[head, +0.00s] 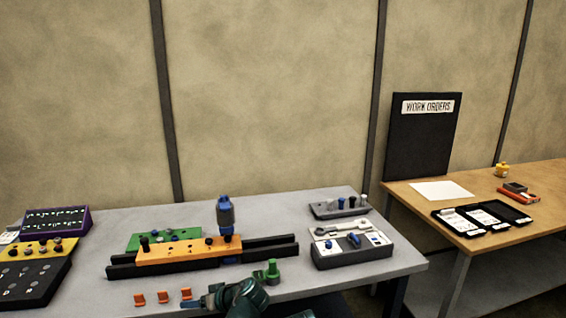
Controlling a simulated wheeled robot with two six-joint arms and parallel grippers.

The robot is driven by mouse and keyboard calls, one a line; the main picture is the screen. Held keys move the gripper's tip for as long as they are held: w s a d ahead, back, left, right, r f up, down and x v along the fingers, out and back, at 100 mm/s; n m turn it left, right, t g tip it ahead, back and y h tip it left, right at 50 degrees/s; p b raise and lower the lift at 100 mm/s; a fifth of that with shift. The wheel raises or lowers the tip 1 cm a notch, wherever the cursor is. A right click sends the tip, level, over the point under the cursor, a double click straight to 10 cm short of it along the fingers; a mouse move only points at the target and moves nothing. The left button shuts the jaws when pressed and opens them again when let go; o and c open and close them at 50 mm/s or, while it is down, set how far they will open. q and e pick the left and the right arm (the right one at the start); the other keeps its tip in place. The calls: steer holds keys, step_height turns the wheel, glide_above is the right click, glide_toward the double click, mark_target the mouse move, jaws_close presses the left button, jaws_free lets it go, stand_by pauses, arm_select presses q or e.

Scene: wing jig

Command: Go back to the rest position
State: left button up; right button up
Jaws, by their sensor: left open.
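My left gripper (198,302) is low at the front edge of the grey table, with its dark fingers pointing left. It is open, and I see nothing held in it. It is just below the rightmost of three small orange clips (163,297); I cannot tell whether it touches the table. A blue upright tool (226,216) stands on or behind the orange plate. My right gripper is not in view.
A green fitting (268,272) stands close to my left wrist. Grey trays (352,262) with parts are at the table's right. A purple-edged box (57,222) and a yellow-topped panel (35,275) are at left. A wooden table (530,185) with a black board (422,140) stands at right.

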arm_select(q)
steer(key=s+d+f+m+g+h+b, duration=0.55)
steer(key=s+d+f+m+h, duration=0.45)
steer(key=s+d+f, duration=0.7)
step_height(320, 180, up, 13)
steer(key=y+p, duration=0.1)
steer(key=p, duration=1.1)
steer(key=shift+s+d+r+m+p, duration=0.15)
steer(key=shift+s+d+m+p, duration=0.1)
steer(key=shift+s+m+p, duration=0.15)
